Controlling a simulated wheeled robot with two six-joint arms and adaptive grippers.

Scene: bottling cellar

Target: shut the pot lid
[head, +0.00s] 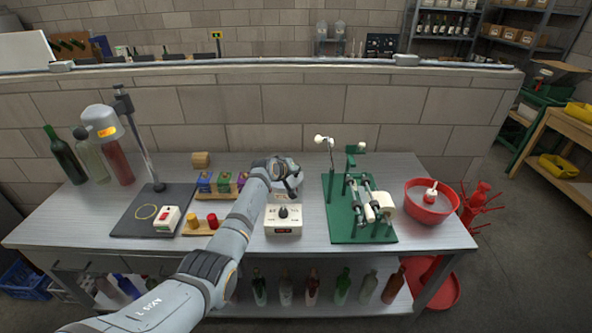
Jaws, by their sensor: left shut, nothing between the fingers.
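A white control box (283,226) with a dark knob and a small red display stands at the middle of the bench. It appears to be the base of the pot. My left arm reaches in from the lower left, and its wrist and left gripper (291,187) are just behind and above this box. They cover the space there, so I cannot make out the pot's opening or how its lid stands. The left gripper is shut and small in view, with nothing seen held. I cannot tell whether it touches the pot or lid. My right gripper is out of view.
To the right stand a green machine with rollers (365,220) and a red bowl (413,211). To the left are small colored boxes (222,182), a wooden block with pegs (203,226), a dark stand plate (130,215) and bottles (64,156). A block wall closes the back.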

